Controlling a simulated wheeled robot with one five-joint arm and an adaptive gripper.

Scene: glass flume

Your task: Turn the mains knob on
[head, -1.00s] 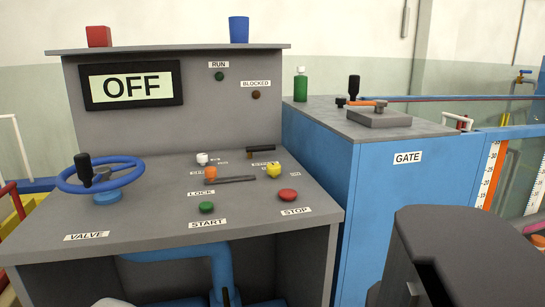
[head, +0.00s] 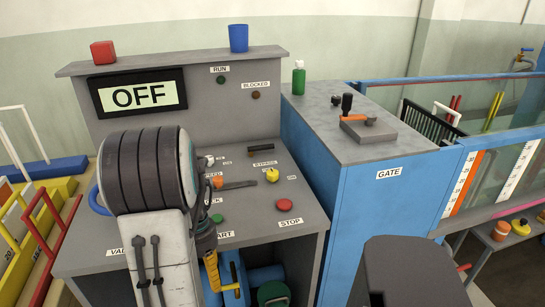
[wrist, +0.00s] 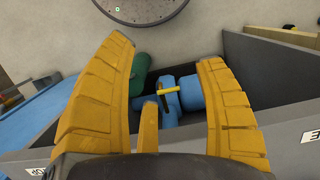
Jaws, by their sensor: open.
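The console's sloping top (head: 245,205) carries several small controls. A white knob (head: 209,160), an orange knob (head: 217,181) and a yellow knob (head: 272,175) sit at its back; their labels are too small or covered to read, so I cannot tell which is the mains knob. The display (head: 138,95) reads OFF. My gripper (head: 213,272) hangs before the console's front edge, pointing down, away from the knobs. In the wrist view my gripper (wrist: 165,52) is open with yellow fingers spread and nothing between them. My arm hides the valve wheel (head: 99,200) mostly.
Green START (head: 217,218) and red STOP (head: 284,205) buttons lie near the front edge. A black lever (head: 261,148) is at the back. Blue pipes (wrist: 170,95) with a yellow handle lie below the fingers. The blue gate cabinet (head: 335,205) stands close on the right.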

